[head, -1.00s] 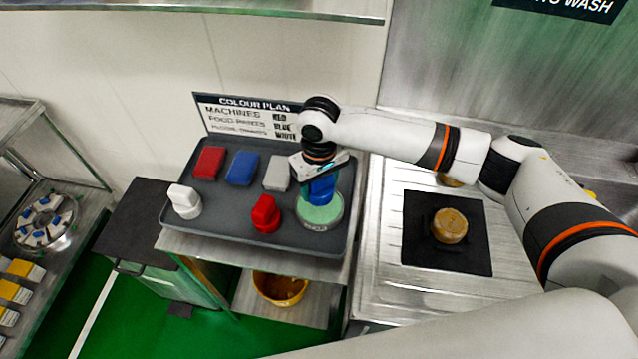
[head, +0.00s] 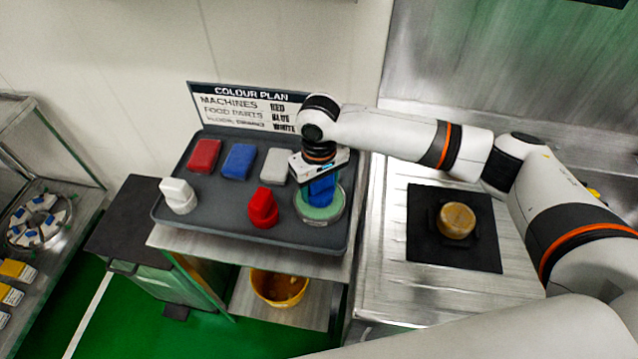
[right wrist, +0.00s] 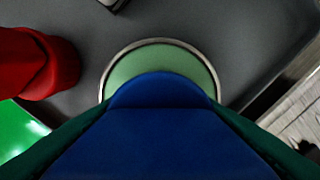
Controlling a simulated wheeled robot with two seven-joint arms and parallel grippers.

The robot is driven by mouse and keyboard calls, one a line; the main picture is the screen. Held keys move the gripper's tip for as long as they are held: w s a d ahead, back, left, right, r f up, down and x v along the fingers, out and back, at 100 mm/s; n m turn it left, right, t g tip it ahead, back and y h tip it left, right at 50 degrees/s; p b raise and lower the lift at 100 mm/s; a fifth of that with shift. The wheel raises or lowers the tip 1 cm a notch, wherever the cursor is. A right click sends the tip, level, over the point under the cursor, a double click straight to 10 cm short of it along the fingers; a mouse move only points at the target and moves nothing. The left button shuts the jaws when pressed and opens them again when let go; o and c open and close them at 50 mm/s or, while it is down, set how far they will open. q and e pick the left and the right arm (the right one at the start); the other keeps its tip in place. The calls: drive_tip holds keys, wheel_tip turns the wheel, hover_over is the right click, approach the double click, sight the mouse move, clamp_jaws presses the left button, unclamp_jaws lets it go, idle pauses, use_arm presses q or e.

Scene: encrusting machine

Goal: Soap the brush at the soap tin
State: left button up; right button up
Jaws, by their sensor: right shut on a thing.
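The soap tin (head: 335,212) is a round metal tin with pale green soap, on the right end of the grey tray. It also shows in the right wrist view (right wrist: 162,62). My right gripper (head: 318,176) is shut on the blue brush (head: 321,190) and holds it over the tin. In the right wrist view the blue brush (right wrist: 160,135) fills the lower middle and covers the near part of the soap. Its underside is hidden, so I cannot tell whether it touches the soap. My left gripper is not in view.
On the tray (head: 215,222) stand a red brush (head: 263,207) and a white brush (head: 179,195), with red (head: 205,155), blue (head: 239,161) and white (head: 275,166) blocks behind. A colour plan sign (head: 245,107) stands at the back. A black mat (head: 480,253) with a round brown piece (head: 457,220) lies right.

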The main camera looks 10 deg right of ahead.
drive_tip(key=shift+f, duration=0.5)
idle(0.5)
drive_tip(key=shift+s+f+p, duration=0.1)
drive_tip(key=shift+f+p, duration=0.05)
drive_tip(key=shift+p, duration=0.35)
idle(2.2)
wheel_tip(320, 180, up, 7)
drive_tip(key=p, duration=0.9)
idle(0.8)
